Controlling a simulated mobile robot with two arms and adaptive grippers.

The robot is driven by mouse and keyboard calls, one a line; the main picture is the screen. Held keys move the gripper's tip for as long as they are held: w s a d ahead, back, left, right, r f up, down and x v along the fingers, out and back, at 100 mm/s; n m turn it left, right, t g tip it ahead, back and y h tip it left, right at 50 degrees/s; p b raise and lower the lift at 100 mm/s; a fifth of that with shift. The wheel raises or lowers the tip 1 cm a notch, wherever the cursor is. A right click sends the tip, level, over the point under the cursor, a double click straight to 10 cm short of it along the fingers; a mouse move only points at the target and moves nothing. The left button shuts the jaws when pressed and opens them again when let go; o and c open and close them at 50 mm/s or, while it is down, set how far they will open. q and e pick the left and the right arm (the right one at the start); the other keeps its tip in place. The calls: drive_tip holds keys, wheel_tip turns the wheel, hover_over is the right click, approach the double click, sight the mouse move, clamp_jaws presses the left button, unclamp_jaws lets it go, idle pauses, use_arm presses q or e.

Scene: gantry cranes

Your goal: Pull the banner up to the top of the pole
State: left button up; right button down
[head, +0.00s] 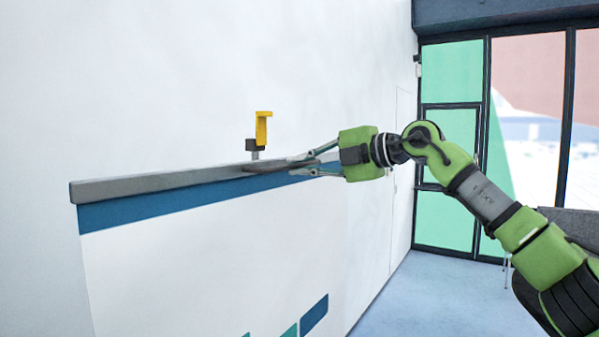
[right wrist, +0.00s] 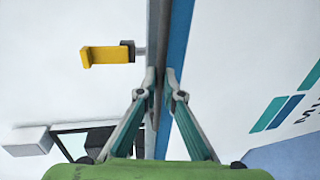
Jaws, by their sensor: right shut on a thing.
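The banner (head: 215,240) hangs in front of the white wall, white with a blue stripe near its top and blue and teal marks low down. A grey bar (head: 120,187) runs along its top edge. My right gripper (head: 303,165) is shut on this bar, toward its right part; a dark handle-like piece shows there. In the right wrist view my right gripper (right wrist: 163,82) has one finger on each side of the bar (right wrist: 157,25). A yellow hook (head: 263,128) on a dark block stands just above the bar. The pole is not clearly seen. My left gripper is out of view.
The white wall (head: 200,70) is close behind the banner. A glazed front (head: 455,80) with dark frames is at the right, above a pale blue floor (head: 440,300). The space above the bar is clear apart from the yellow hook, which also shows in the right wrist view (right wrist: 105,55).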

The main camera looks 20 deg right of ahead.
drive_tip(key=shift+d+r, duration=0.1)
drive_tip(key=shift+r, duration=0.05)
drive_tip(key=c, duration=2.2)
unclamp_jaws()
drive_tip(key=shift+o, duration=0.2)
drive_tip(key=v, duration=1.2)
drive_tip(key=shift+f, duration=0.3)
